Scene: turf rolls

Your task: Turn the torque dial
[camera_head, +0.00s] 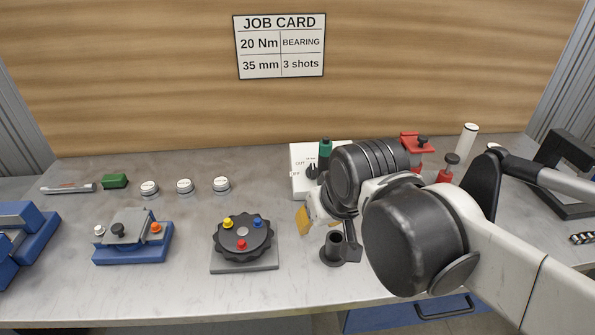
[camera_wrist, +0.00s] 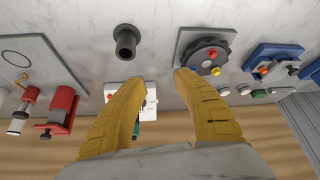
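A black scalloped wheel (camera_head: 258,238) with yellow, blue and red knobs sits on a grey square plate; it also shows in the wrist view (camera_wrist: 200,57). A white box (camera_head: 299,184) with a black pointer knob (camera_head: 311,170) and a green part stands at the back, partly hidden by my arm. I cannot tell for sure which is the torque dial. My gripper (camera_wrist: 160,82) has two yellow fingers spread apart with nothing held. In the wrist view the white box (camera_wrist: 151,104) shows between the fingers, and the right fingertip appears beside the wheel's plate. In the head view my arm hides most of the gripper (camera_head: 304,219).
A black upright tube (camera_head: 335,248) stands near my gripper. Red fixtures (camera_head: 418,146) stand behind my arm. A blue fixture (camera_head: 133,242) and several round white-topped pieces (camera_head: 185,186) are to the left. A job card (camera_head: 280,46) reads 20 Nm, bearing, 35 mm, 3 shots.

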